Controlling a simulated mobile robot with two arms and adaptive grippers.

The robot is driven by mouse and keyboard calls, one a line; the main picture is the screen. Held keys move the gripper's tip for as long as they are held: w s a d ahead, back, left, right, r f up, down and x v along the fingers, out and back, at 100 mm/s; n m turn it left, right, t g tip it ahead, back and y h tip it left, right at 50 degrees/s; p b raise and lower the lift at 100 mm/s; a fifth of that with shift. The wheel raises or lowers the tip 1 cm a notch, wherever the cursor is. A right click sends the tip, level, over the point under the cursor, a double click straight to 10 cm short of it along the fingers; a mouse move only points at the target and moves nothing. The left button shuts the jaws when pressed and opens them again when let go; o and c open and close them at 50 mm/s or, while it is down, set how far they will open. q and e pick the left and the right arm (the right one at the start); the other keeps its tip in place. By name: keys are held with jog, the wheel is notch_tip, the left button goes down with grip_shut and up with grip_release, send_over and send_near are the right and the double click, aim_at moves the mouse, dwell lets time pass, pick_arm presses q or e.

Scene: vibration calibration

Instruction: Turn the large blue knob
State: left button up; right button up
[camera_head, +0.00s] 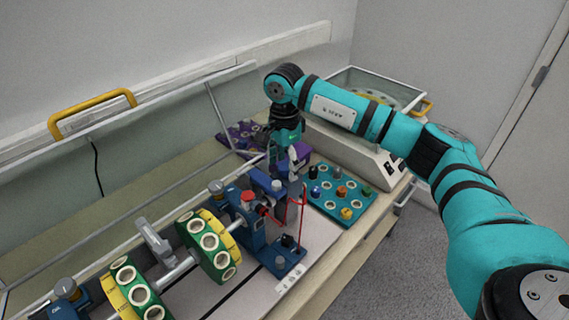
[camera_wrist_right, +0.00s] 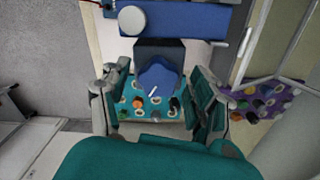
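The large blue knob (camera_wrist_right: 158,82) shows in the right wrist view, with a white pointer mark on it. It sits in front of a dark block below a blue bar of the machine (camera_wrist_right: 185,18). My right gripper (camera_wrist_right: 155,98) is open, with one finger on each side of the knob and visible gaps between. In the head view my right gripper (camera_head: 291,168) points down beside the blue end of the calibration machine (camera_head: 252,222); the knob is hard to make out there. I cannot tell the depth between fingertips and knob. My left gripper is not in view.
A teal board (camera_head: 328,204) with coloured pegs lies right of my right gripper, and a purple board (camera_head: 240,133) lies behind it. A white glass-topped device (camera_head: 345,145) stands behind my arm. Green and yellow wheels (camera_head: 209,245) fill the machine's left part.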

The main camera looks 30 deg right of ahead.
aim_at(284, 166)
jog(key=shift+r, duration=0.2)
notch_tip(284, 166, up, 12)
jog(key=shift+f, duration=0.2)
dwell(0.3)
jog(key=shift+f, duration=0.1)
dwell(0.8)
